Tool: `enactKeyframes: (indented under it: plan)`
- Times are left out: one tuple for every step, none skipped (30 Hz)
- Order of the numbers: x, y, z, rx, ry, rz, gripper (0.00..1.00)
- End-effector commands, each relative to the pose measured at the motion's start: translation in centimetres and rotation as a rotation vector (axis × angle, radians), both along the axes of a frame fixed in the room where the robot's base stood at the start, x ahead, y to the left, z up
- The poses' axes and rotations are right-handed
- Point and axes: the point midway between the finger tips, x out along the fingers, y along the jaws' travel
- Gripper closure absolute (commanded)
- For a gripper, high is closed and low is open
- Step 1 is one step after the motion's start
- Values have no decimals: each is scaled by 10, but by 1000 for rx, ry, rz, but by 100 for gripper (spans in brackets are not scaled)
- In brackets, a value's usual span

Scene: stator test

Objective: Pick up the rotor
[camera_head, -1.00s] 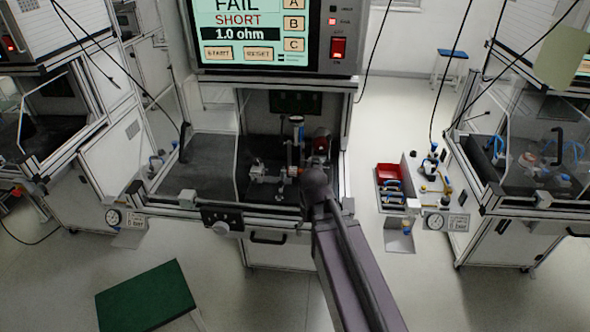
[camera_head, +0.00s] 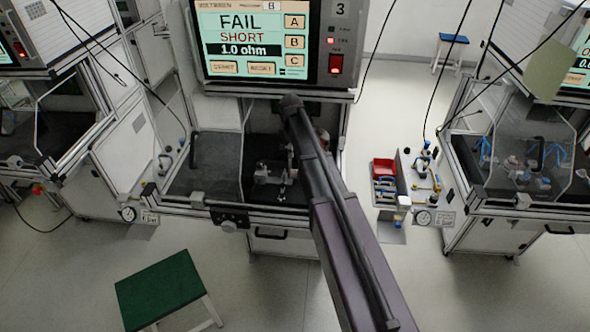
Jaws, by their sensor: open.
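My arm (camera_head: 345,235) reaches up from the lower right, and its dark upper end covers part of the test bench's interior. My gripper cannot be made out; the arm or the bench hides it. Inside the bench's dark chamber, small metallic parts of a fixture (camera_head: 270,175) show to the left of my arm. I cannot tell which of these parts, if any, is the rotor.
The tester screen (camera_head: 252,38) above the chamber reads FAIL, SHORT, 1.0 ohm. A side board (camera_head: 418,190) with a red bin (camera_head: 383,167) and tools is right of the bench. A green-topped stool (camera_head: 160,290) stands front left. Similar benches flank both sides, with open floor between.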

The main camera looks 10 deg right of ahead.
Motion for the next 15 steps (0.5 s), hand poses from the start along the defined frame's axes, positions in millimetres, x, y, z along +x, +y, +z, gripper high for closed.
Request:
enactKeyframes:
  plan:
    - [2,0,1,-1,-1,6,9]
    - [2,0,1,-1,-1,8,9]
    - [2,0,1,-1,-1,9,9]
    - [1,0,0,-1,-1,9,9]
    - [1,0,0,-1,-1,8,9]
    - [1,0,0,-1,-1,8,9]
    - [1,0,0,-1,-1,7,9]
    - [1,0,0,-1,-1,7,9]
    - [1,0,0,-1,-1,7,9]
    - [1,0,0,-1,-1,7,9]
    - [1,-1,0,-1,-1,6,9]
    - [1,-1,-1,-1,-1,6,9]
    - [1,-1,-1,-1,-1,6,9]
    - [1,-1,-2,-1,-1,6,9]
    - [1,-1,-4,-1,-1,6,9]
